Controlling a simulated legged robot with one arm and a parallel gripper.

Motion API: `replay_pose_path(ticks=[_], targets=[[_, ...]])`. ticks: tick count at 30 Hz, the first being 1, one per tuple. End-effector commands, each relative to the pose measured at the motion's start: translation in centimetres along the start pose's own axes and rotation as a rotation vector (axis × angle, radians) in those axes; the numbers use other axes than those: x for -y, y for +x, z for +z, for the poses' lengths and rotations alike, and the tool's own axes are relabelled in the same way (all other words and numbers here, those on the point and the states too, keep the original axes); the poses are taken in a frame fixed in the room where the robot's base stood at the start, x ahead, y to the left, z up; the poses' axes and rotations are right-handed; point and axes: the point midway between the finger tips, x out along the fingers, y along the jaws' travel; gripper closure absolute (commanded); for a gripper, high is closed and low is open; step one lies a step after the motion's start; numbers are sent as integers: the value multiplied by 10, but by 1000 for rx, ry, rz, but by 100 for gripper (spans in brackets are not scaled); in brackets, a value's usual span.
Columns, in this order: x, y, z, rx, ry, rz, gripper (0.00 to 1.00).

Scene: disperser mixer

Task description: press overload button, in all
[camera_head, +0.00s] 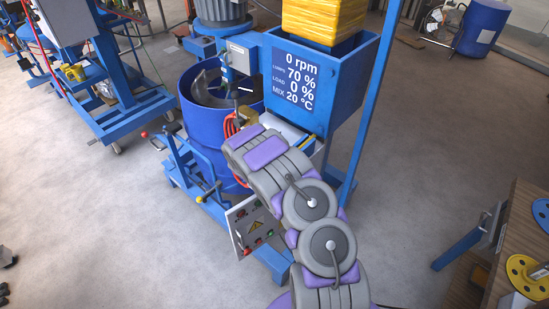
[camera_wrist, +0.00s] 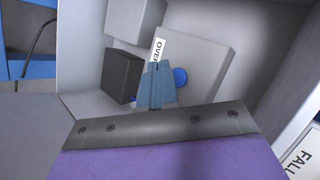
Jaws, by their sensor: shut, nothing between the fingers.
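In the wrist view, a round blue button (camera_wrist: 180,77) sits on a light grey box (camera_wrist: 205,62). A white label (camera_wrist: 157,48) reading "OVE..." is beside it, its rest hidden by my fingers. My gripper (camera_wrist: 154,70) is shut and empty, its blue-grey fingers just left of the button and covering part of it. I cannot tell whether the fingertips touch the button or the box. In the head view, my arm reaches to the blue mixer machine (camera_head: 340,100), and my gripper and the button cannot be made out there.
A black block (camera_wrist: 123,74) and another grey box (camera_wrist: 134,20) are close by in the wrist view. A "FALL" label (camera_wrist: 312,155) is at lower right. The display (camera_head: 296,78) reads 0 rpm. A grey control panel (camera_head: 254,225) stands left of my arm.

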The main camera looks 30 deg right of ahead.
Motion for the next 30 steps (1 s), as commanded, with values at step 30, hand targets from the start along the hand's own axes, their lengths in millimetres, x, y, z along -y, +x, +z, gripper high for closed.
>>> replay_pose_path(ticks=[30], targets=[[0, 0, 0, -1, 0, 0, 100]])
